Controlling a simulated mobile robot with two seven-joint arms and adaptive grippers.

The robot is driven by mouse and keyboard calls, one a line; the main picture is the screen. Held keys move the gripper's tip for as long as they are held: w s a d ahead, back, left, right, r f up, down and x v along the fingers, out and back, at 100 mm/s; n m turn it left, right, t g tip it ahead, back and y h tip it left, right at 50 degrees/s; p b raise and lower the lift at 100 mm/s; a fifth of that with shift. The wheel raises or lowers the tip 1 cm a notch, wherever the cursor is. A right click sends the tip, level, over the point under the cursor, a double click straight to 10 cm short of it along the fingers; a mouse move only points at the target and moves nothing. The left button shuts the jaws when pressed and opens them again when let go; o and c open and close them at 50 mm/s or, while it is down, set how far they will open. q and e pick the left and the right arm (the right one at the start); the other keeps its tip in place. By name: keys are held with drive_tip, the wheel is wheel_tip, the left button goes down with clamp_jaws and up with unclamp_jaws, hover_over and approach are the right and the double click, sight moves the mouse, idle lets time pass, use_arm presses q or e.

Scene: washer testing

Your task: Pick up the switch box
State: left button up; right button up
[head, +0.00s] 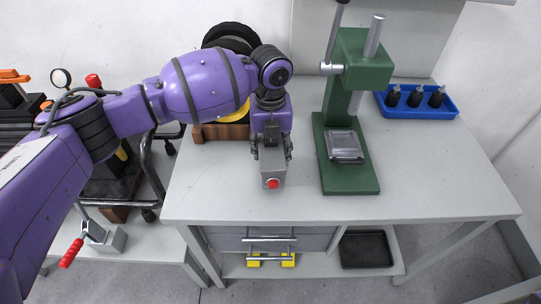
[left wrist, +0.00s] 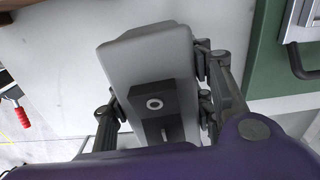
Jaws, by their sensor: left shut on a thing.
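The switch box (head: 272,173) is a small grey box with a red button at its near end, at the front left of the white table (head: 230,195). My left gripper (head: 271,156) comes down over it from above and is shut on it, one finger on each side. In the left wrist view the grey switch box (left wrist: 150,60) fills the space between the fingers (left wrist: 160,105), with a dark panel and a round fitting facing the camera. I cannot tell whether the box touches the table. My right gripper is not in view.
A green press (head: 350,178) with a metal block stands close to the right of the switch box. A blue tray (head: 420,112) with several dark bottles is at the back right. A wooden stand (head: 205,134) is behind left. The table's front right is clear.

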sight(271, 155)
use_arm(q)
drive_tip(key=s+r, duration=0.1)
drive_tip(key=r, duration=0.1)
drive_tip(key=s+r, duration=0.4)
drive_tip(key=shift+r+p, duration=0.15)
drive_tip(key=shift+p, duration=0.2)
drive_tip(key=s+r, duration=0.3)
drive_tip(key=s, duration=0.6)
drive_tip(key=shift+r, duration=0.2)
